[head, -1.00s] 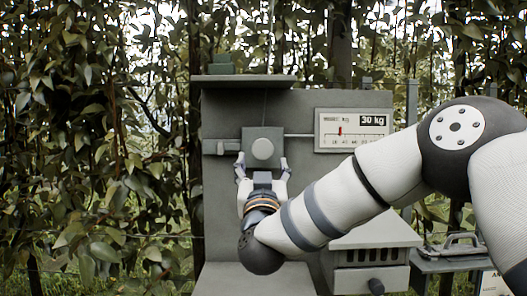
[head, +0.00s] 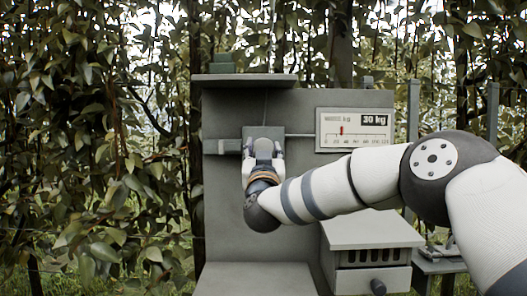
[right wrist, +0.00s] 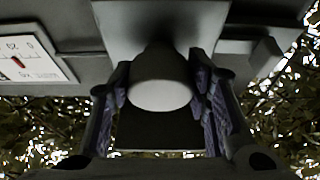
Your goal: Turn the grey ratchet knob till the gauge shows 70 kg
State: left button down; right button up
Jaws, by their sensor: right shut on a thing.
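The grey ratchet knob (right wrist: 160,92) sits between the two fingers of my right gripper (right wrist: 161,100) in the right wrist view, and the gripper is shut on it. In the head view my right gripper (head: 264,150) is in front of the knob's square grey housing (head: 277,131) and hides most of the knob. The gauge (head: 353,131) to the right reads 30 kg, with a red pointer on its scale. The gauge also shows at the left of the right wrist view (right wrist: 33,55). My left gripper is in no view.
A grey panel (head: 300,232) carries the housing, with a shelf (head: 245,81) above it. A vented grey box (head: 371,232) with a dark round knob stands at lower right. Dense foliage (head: 85,150) fills the left side.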

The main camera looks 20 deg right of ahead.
jog(key=shift+m, duration=0.4)
jog(key=m+g+h, duration=0.1)
jog(key=m+h, duration=0.1)
jog(key=m, duration=0.2)
jog(key=m+g+h, duration=0.1)
jog(key=m, duration=0.1)
jog(key=m+g+h, duration=0.1)
jog(key=m, duration=0.2)
jog(key=shift+a, duration=0.1)
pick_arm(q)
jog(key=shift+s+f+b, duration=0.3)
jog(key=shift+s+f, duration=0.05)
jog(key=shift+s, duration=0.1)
pick_arm(e)
jog(key=m+g+h, duration=0.1)
jog(key=m, duration=0.2)
jog(key=m+g, duration=0.2)
jog(key=m, duration=0.2)
jog(key=shift+m+h, duration=0.3)
jog(key=shift+h, duration=0.1)
jog(key=o, duration=1.2)
jog(key=shift+w, duration=0.1)
jog(key=shift+c, duration=0.2)
